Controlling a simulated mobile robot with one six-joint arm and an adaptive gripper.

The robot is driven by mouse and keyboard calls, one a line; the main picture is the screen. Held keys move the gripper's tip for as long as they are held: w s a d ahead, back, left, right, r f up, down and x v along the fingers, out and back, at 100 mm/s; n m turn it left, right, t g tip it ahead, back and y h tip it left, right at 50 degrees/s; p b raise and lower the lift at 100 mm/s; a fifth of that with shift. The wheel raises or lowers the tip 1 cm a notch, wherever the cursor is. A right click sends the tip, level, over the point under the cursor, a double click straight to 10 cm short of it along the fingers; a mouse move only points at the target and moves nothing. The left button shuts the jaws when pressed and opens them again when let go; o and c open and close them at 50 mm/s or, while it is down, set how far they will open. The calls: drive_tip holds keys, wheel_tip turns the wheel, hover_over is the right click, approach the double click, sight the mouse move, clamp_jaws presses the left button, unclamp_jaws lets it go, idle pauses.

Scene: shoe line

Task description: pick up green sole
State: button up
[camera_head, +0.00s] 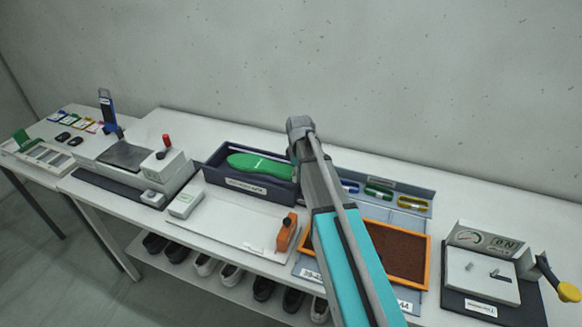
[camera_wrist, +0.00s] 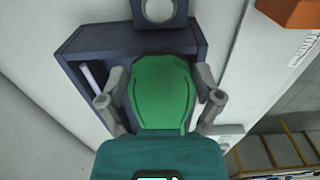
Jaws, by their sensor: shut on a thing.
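The green sole (camera_head: 258,165) shows in the head view over the dark blue bin (camera_head: 247,187) with a label on its front. The sole also shows in the wrist view (camera_wrist: 162,92), between the two grey fingers. My gripper (camera_wrist: 160,92) is shut on the sole, with one finger on each side of it. In the head view my arm comes up from the bottom and hides the gripper and the bin's right end. I cannot tell whether the sole touches the bin's floor.
An orange-rimmed tray (camera_head: 428,262) lies right of my arm. An orange block (camera_head: 286,232) stands on the white board (camera_head: 240,225) before the bin. A press-like device (camera_head: 165,165) stands left, and a gauge device (camera_head: 483,272) right. Shoes stand on the lower shelf.

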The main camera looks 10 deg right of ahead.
drive_tip(key=s+d+r+p, duration=0.2)
drive_tip(key=s+r, duration=0.1)
drive_tip(key=s, duration=0.3)
drive_tip(key=shift+s+d, duration=0.3)
drive_tip(key=shift+s, duration=0.05)
drive_tip(key=shift+r, duration=0.1)
idle(0.4)
